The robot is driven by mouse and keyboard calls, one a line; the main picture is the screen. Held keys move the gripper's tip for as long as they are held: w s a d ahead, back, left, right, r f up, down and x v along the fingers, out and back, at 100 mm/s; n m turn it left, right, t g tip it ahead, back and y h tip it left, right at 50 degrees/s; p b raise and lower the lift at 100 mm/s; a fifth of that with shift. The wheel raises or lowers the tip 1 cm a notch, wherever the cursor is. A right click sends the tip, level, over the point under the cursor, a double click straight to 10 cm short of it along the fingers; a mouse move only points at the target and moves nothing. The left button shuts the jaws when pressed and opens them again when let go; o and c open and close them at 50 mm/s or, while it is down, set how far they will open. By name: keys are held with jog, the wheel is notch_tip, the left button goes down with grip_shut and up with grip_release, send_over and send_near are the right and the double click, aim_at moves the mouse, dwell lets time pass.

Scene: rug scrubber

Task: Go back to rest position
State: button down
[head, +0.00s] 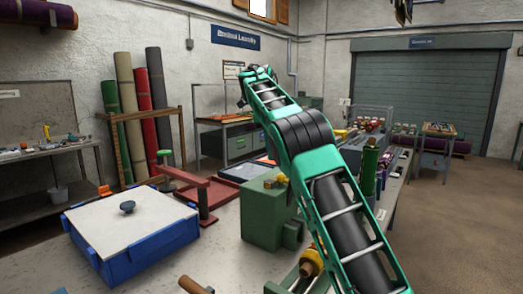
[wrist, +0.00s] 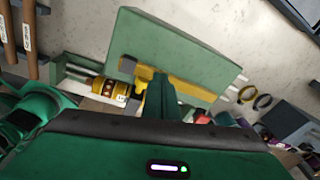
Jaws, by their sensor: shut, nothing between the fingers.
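My arm rises from the lower right of the head view, bends at a dark joint and reaches up and away. Its far end is small there, and the fingers cannot be made out. In the wrist view my gripper (wrist: 165,92) shows as narrow green fingers close together, shut and empty. Behind them is a green block (wrist: 175,35) with a yellow bar (wrist: 190,87) across it. A yellow-labelled bottle (wrist: 108,92) lies left of the fingers. Whether the fingers touch anything cannot be told.
A red stand (head: 205,190) and green machine (head: 270,215) are near my arm. Rug rolls (head: 131,110) lean at the wall. Floor at right (head: 450,230) is clear.

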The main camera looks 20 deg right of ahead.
jog(key=s+d+r+n, duration=0.2)
jog(key=s+d+n, duration=0.1)
jog(key=s+d, duration=0.6)
jog(key=s+d+f+n, duration=0.2)
jog(key=s+d+n, duration=0.1)
jog(key=s, duration=0.3)
jog(key=s+d+f+n, duration=0.1)
jog(key=s+d+n, duration=0.1)
jog(key=s, duration=0.5)
jog(key=s+a+f+n, duration=0.2)
jog(key=s+f+n, duration=0.2)
jog(key=s, duration=0.6)
jog(key=s+a+f+n+y, duration=0.1)
jog(key=s+a+f+n, duration=0.2)
jog(key=s+f, duration=0.5)
jog(key=s+a+f+n, duration=0.2)
jog(key=s+f+n, duration=0.2)
jog(key=s, duration=0.7)
notch_tip(320, 180, down, 3)
jog(key=shift+s+a+r+n+y, duration=0.1)
jog(key=shift+s+a+n+y, duration=0.2)
jog(key=shift+s+n+y, duration=0.1)
